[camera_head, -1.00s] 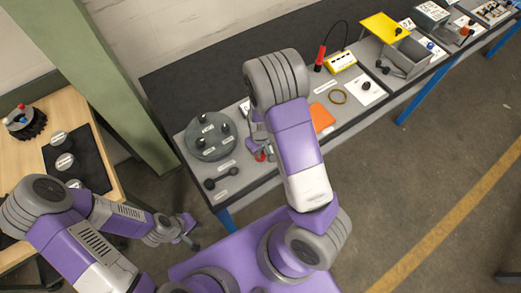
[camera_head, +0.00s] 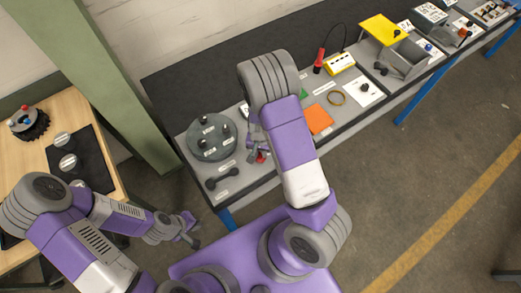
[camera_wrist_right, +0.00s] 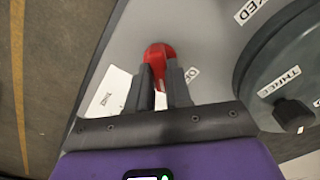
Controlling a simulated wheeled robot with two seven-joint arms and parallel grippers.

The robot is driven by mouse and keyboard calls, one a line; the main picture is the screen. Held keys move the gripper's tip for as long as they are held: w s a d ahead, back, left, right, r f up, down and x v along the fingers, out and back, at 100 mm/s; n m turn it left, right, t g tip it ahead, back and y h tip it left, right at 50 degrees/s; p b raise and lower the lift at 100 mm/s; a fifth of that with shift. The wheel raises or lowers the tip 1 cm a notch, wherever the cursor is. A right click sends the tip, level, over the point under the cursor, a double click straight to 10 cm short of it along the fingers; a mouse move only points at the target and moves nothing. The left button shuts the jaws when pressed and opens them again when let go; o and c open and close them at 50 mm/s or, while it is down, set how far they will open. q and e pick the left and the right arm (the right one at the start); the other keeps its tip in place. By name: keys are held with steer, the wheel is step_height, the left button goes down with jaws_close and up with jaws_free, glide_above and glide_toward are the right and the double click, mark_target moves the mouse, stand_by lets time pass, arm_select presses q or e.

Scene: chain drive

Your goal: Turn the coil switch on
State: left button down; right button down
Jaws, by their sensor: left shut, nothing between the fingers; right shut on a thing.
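A red switch handle (camera_wrist_right: 158,55) is between the fingertips of my right gripper (camera_wrist_right: 160,78) in the right wrist view. The fingers are shut on it. A white label starting with "O" lies beside it, partly hidden by a finger. In the head view the red handle (camera_head: 261,158) is a small spot at my right gripper (camera_head: 255,153), near the bench's front edge; my arm covers part of the area. Which way the switch is set cannot be told. My left gripper (camera_head: 190,230) is shut and empty, over the floor left of the bench.
A round grey plate (camera_head: 196,150) with black knobs and labels stands just left of my right gripper. A dark two-ended part (camera_head: 221,178) lies in front of it. An orange square (camera_head: 318,120), a ring (camera_head: 336,98) and a yellow box (camera_head: 341,63) are to the right.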

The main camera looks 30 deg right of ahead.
mark_target(260, 153)
steer(key=m+p, duration=0.1)
steer(key=m, duration=0.3)
steer(key=shift+r+m, duration=0.1)
steer(key=shift+m, duration=0.2)
steer(key=shift+m+p, duration=0.85)
steer(key=shift+m, duration=1.45)
steer(key=c, duration=1)
jaws_free()
steer(key=shift+c, duration=0.2)
step_height(260, 153, up, 8)
steer(key=shift+f+p, duration=0.25)
steer(key=shift+p, duration=0.6)
